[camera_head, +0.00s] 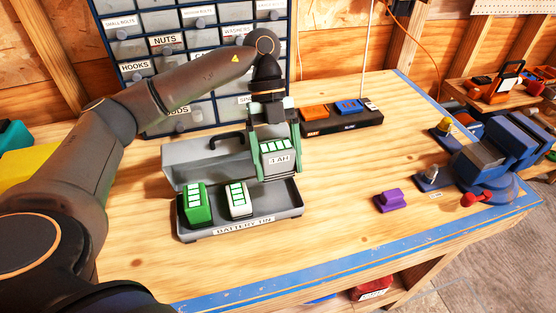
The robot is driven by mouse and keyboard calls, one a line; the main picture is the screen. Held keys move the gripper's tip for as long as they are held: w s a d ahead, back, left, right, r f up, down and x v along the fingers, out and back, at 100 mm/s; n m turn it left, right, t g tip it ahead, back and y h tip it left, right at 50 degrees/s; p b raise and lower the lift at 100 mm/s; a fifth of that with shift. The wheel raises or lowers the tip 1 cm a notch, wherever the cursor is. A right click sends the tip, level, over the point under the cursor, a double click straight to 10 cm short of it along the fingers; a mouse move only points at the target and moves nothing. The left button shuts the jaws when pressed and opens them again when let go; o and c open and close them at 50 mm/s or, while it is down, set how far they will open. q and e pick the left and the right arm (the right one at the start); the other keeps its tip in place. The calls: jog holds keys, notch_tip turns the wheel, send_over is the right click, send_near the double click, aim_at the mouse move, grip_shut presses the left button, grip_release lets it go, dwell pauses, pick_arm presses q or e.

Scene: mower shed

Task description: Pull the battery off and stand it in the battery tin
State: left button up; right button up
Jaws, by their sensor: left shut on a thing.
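My left gripper (276,152) points down and is shut on a battery (279,164) with a white label ending in "AH". It holds the battery upright over the right end of the grey battery tin (244,227); I cannot tell whether the battery touches the tin's floor. The tin's lid stands open at the back, partly behind the gripper. A green battery (195,204) and a white battery (237,200) stand in the left and middle of the tin. My right gripper is not in view.
A dark holder (345,120) with an orange and a blue block stands behind the tin, near the labelled drawer cabinet (168,62). A purple block (390,201) and a blue vise (486,160) are at right. The bench between tin and purple block is clear.

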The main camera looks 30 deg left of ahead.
aim_at(278, 178)
pick_arm(q)
jog(key=shift+f, duration=0.1)
jog(key=shift+f+b, duration=1.1)
jog(key=shift+f, duration=1.05)
jog(key=shift+r, duration=0.1)
jog(key=shift+p, duration=0.35)
jog(key=shift+f, duration=0.2)
